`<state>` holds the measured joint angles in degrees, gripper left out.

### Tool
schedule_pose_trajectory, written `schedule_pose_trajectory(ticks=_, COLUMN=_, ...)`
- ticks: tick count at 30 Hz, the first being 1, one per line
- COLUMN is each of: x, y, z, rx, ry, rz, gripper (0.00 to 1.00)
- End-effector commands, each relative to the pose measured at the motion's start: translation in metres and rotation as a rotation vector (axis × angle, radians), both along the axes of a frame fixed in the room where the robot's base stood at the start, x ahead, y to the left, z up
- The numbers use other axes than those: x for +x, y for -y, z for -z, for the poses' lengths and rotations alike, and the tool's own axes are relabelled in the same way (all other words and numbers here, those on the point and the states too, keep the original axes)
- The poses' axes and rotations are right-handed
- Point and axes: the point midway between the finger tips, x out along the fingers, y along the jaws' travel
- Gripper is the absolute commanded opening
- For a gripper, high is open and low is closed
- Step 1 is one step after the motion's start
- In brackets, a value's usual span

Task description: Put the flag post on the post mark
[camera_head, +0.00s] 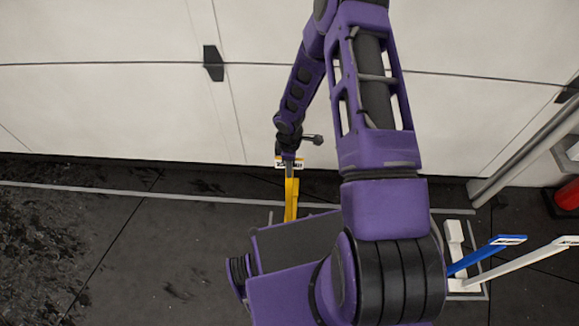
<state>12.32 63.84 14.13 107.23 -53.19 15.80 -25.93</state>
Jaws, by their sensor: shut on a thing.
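A yellow flag post (291,198) stands out below my gripper (288,156), with a small black-and-white label at its top. My gripper is shut on the top of this post. The post looks close to upright; its lower end is hidden behind my arm, so I cannot tell whether it touches the floor. Thin grey lines (270,217) on the floor beside the post look like part of an outlined mark, mostly hidden by my arm. I cannot tell how the post's foot sits relative to it.
At the right, a blue post (485,256) and a white post (525,262) lean out from a grey-outlined floor area with a white block (454,236). A grey pipe (525,150) and a red object (567,196) are farther right. A pale panelled wall (110,110) stands behind. The left floor is open.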

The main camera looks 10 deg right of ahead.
Motion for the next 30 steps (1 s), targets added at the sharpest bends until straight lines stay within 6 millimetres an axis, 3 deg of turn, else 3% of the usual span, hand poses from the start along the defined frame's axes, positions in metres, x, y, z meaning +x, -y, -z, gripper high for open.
schedule_pose_trajectory(ticks=8, x=0.001, y=0.001, z=0.003, rx=-0.001, ry=0.002, rz=0.001, gripper=0.00)
schedule_pose_trajectory(ticks=9, x=0.000, y=0.001, z=0.002, rx=-0.001, ry=0.001, rz=0.001, gripper=0.38)
schedule_pose_trajectory(ticks=13, x=0.000, y=0.001, z=0.002, rx=-0.001, ry=0.001, rz=0.001, gripper=0.61)
schedule_pose_trajectory(ticks=23, x=0.000, y=0.001, z=0.000, rx=-0.001, ry=0.001, rz=0.001, gripper=0.62)
schedule_pose_trajectory(ticks=26, x=0.001, y=0.001, z=-0.008, rx=-0.002, ry=0.002, rz=0.002, gripper=0.62)
schedule_pose_trajectory(ticks=30, x=0.001, y=0.001, z=-0.035, rx=-0.001, ry=0.004, rz=0.002, gripper=0.62)
